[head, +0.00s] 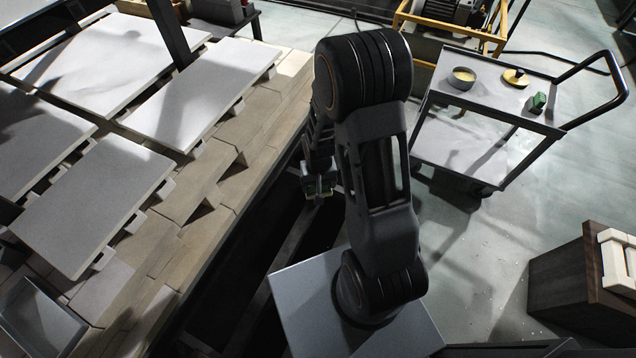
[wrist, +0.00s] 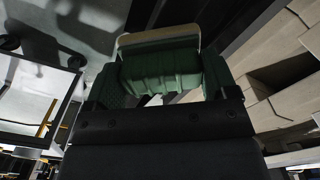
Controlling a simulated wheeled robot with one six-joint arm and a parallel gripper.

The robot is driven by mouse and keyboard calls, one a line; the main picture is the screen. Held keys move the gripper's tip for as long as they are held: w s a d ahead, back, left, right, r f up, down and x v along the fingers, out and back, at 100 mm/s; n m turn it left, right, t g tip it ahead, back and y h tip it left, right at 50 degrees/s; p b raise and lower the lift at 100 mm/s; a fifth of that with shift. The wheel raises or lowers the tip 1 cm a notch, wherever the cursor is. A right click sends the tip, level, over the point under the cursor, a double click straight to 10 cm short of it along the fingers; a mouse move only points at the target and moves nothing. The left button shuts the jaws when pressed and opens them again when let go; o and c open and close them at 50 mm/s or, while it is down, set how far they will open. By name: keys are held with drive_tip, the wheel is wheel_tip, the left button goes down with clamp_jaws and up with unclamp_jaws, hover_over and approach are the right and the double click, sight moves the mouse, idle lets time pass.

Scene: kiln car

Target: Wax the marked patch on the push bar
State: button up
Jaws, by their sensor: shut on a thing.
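My gripper (head: 318,188) hangs beside the kiln car's edge in the head view, left of my arm, pointing down. In the wrist view my gripper (wrist: 162,85) is shut on a green ribbed applicator (wrist: 160,68) with a pale beige strip along its far edge. A dark push bar (head: 602,82) curves out from the right end of a grey trolley (head: 475,125), well away from my gripper. I cannot make out a marked patch on it. On the trolley stand a round tin with pale contents (head: 463,79), a yellowish round disc (head: 515,78) and a small green block (head: 538,102).
The kiln car (head: 265,110) with pale slabs (head: 190,100) on brick fills the left. A dark gap lies below my gripper. A yellow frame (head: 452,30) stands behind the trolley. A brown box with pale pieces (head: 580,285) stands at lower right. Floor between is clear.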

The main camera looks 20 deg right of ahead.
drive_tip(key=shift+f, duration=0.15)
drive_tip(key=shift+w+d, duration=1.65)
drive_tip(key=shift+d, duration=0.2)
drive_tip(key=shift+w, duration=0.1)
drive_tip(key=shift+w+d+b, duration=0.5)
drive_tip(key=shift+w+d, duration=1.1)
drive_tip(key=shift+d, duration=0.2)
drive_tip(key=shift+w+d, duration=1.65)
drive_tip(key=shift+d, duration=0.2)
drive_tip(key=shift+w+b, duration=0.1)
drive_tip(key=shift+b, duration=0.2)
drive_tip(key=shift+w+d+b, duration=0.3)
drive_tip(key=shift+w+d, duration=1.3)
drive_tip(key=shift+d, duration=0.2)
